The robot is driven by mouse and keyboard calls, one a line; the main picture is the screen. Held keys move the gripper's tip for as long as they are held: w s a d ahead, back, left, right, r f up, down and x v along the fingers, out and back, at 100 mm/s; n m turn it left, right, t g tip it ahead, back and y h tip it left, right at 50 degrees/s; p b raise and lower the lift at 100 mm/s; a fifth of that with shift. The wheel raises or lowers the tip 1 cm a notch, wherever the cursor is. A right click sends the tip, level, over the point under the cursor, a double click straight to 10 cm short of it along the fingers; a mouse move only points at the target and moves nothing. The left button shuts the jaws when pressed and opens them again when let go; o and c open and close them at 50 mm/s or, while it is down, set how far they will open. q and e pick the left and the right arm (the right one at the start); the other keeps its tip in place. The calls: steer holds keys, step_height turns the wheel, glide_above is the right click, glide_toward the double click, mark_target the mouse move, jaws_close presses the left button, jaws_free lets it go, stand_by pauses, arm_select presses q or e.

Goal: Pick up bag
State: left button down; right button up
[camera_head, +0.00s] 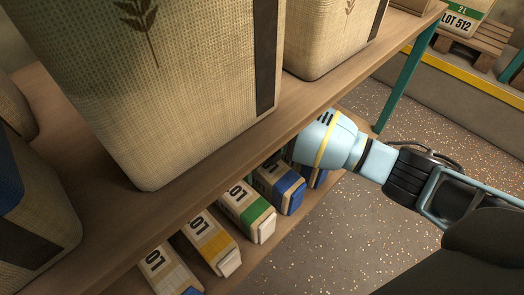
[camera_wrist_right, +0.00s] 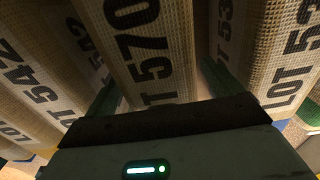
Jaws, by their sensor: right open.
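Several burlap bags stand side by side in the right wrist view. A bag marked 570 (camera_wrist_right: 150,45) is in the middle, close in front of my right gripper (camera_wrist_right: 165,125). A bag marked LOT 542 (camera_wrist_right: 35,85) is on the left and another LOT bag (camera_wrist_right: 290,60) on the right. In the head view my right arm (camera_head: 325,140) comes in from the right and reaches under the upper shelf board, which hides its end. My left gripper is not in view.
Large burlap sacks (camera_head: 170,90) stand on the upper wooden shelf (camera_head: 90,215). Smaller bags with green (camera_head: 247,210) and yellow (camera_head: 210,240) bands stand on the lower shelf. A teal post (camera_head: 408,80) stands at the shelf's far end. The speckled floor (camera_head: 350,235) is clear.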

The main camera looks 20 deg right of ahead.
steer(key=c, duration=2)
steer(key=shift+w+r, duration=0.15)
steer(key=shift+r, duration=0.05)
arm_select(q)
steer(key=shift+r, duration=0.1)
arm_select(e)
steer(key=shift+r, duration=0.1)
